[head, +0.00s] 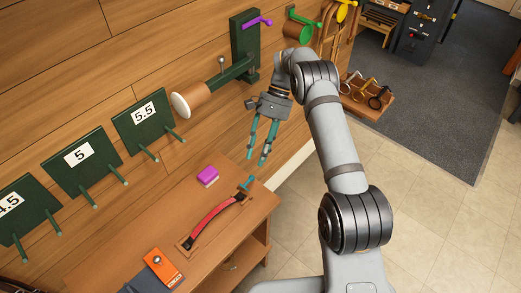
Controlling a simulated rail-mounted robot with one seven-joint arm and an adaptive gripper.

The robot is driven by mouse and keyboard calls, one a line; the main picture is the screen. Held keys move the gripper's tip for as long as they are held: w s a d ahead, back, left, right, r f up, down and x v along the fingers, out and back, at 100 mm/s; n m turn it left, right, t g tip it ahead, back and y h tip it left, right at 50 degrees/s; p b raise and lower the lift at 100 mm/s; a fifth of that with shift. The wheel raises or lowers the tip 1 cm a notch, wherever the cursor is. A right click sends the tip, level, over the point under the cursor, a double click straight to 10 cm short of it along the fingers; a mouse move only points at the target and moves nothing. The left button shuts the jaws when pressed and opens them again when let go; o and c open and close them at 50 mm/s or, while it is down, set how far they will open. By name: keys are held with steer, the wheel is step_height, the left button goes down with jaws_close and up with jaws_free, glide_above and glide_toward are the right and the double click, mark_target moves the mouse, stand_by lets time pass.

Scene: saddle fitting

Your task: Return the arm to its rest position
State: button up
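My gripper (259,158) hangs at the end of my raised arm, pointing down, with its two teal fingers apart. Nothing shows between them. It is in front of the wooden wall and appears above the back right end of the wooden bench (135,233). The gripper looks apart from the objects around it, though its exact height is hard to judge from this one view.
A saddle rack (213,88) with a round-ended cylinder juts from the wall left of my arm. Green peg boards (80,160) line the wall. A red strap (216,218), purple block (208,176) and orange item (163,267) lie on the bench.

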mark_target(251, 176)
steer(key=shift+v, duration=0.8)
steer(key=x, duration=0.7)
steer(key=shift+s+a+f, duration=0.15)
steer(key=shift+s+f, duration=0.1)
steer(key=shift+s, duration=0.05)
steer(key=shift+a+r+t+h+p, duration=0.1)
steer(key=shift+r+t+h+p, duration=0.2)
steer(key=shift+p, duration=0.1)
steer(key=shift+s+a+t+h+p, duration=0.2)
steer(key=shift+a+t+h+p, duration=0.1)
steer(key=shift+t+h, duration=0.3)
steer(key=shift+d, duration=0.1)
